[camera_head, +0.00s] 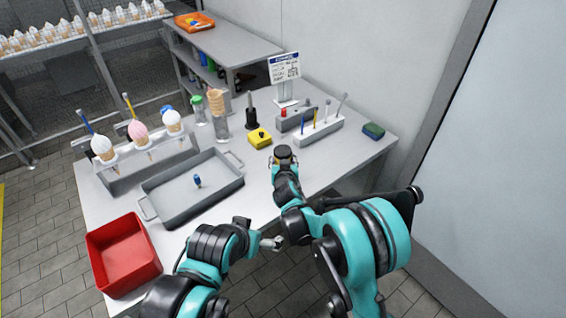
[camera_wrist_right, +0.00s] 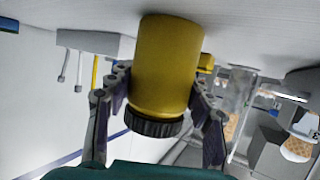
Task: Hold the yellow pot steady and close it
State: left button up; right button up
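The yellow pot (camera_wrist_right: 168,65) shows large in the right wrist view, which looks upside down. It has a dark ribbed lid (camera_wrist_right: 153,124) on its end. My right gripper (camera_wrist_right: 157,95) has a finger on each side of the pot, pressed against its walls near the lid. In the head view my right gripper (camera_head: 284,163) is over the table, with the pot's dark lid (camera_head: 283,151) showing at its tip; the yellow body is mostly hidden there. My left gripper (camera_head: 270,243) is apart from the pot, beyond the table's front edge; its finger opening is unclear.
A red bin (camera_head: 123,254) sits at the front left.

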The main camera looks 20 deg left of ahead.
aim_at(283, 150)
jog(key=shift+r, duration=0.1)
jog(key=c, duration=0.6)
jog(key=shift+r+p, duration=0.4)
jog(key=shift+r, duration=0.3)
notch_tip(283, 150, up, 3)
jog(key=shift+f+p, duration=0.1)
jog(key=shift+p, duration=0.65)
jog(key=d+r+p, duration=0.1)
jog(key=d+r, duration=0.1)
jog(key=d, duration=0.2)
jog(key=d+r+p, duration=0.1)
jog(key=d+r, duration=0.1)
jog(key=d, duration=0.1)
jog(key=d+r+p, duration=0.2)
jog(key=d, duration=0.2)
jog(key=shift+w+d+r, duration=0.3)
jog(key=shift+d+r, duration=0.05)
jog(key=shift+r, duration=0.05)
